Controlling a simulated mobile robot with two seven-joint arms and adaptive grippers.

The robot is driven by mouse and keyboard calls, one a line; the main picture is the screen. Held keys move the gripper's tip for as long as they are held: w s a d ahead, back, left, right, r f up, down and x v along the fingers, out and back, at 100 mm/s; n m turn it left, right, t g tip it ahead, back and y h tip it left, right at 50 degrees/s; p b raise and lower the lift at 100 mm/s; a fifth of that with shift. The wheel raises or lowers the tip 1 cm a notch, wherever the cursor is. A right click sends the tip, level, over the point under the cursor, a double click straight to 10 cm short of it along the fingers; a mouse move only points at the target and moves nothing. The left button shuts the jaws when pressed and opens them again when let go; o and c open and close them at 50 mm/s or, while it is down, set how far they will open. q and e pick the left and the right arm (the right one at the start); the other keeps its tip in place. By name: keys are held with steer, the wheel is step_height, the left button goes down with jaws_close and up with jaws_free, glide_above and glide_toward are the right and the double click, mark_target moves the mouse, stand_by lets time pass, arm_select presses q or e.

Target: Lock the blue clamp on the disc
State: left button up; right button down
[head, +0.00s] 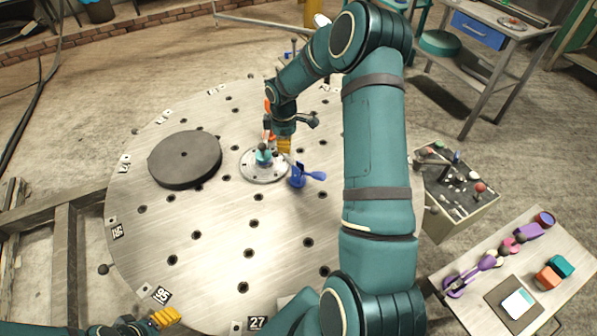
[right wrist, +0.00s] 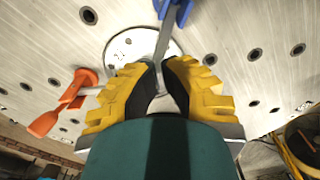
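The blue clamp (head: 299,178) stands on the round table at the right edge of a small metal disc (head: 250,168), with its blue lever pointing right. In the right wrist view the blue clamp (right wrist: 173,12) is cut by the top edge, and a grey bar runs from it over the disc (right wrist: 120,48). My right gripper (head: 285,146) is above the disc, close to the clamp. In its wrist view the yellow fingers (right wrist: 162,66) are close together at the bar's end; contact is unclear. My left gripper (head: 165,317) is at the table's lower left edge, its opening unclear.
An orange clamp (right wrist: 65,103) stands on the other side of the disc. A dark round plate (head: 185,158) lies on the table's left. A control box (head: 455,190) and a side table (head: 580,295) with coloured parts stand at right. The table's front middle is clear.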

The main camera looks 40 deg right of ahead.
steer(key=shift+w+a+f+b, duration=0.15)
steer(key=shift+f+b, duration=0.35)
steer(key=shift+f, duration=0.3)
steer(key=shift+w+d+f+b, duration=0.1)
steer(key=shift+f+b, duration=0.35)
steer(key=shift+f, duration=0.35)
steer(key=shift+r, duration=0.2)
steer(key=shift+r+p, duration=2.45)
steer(key=shift+r, duration=1)
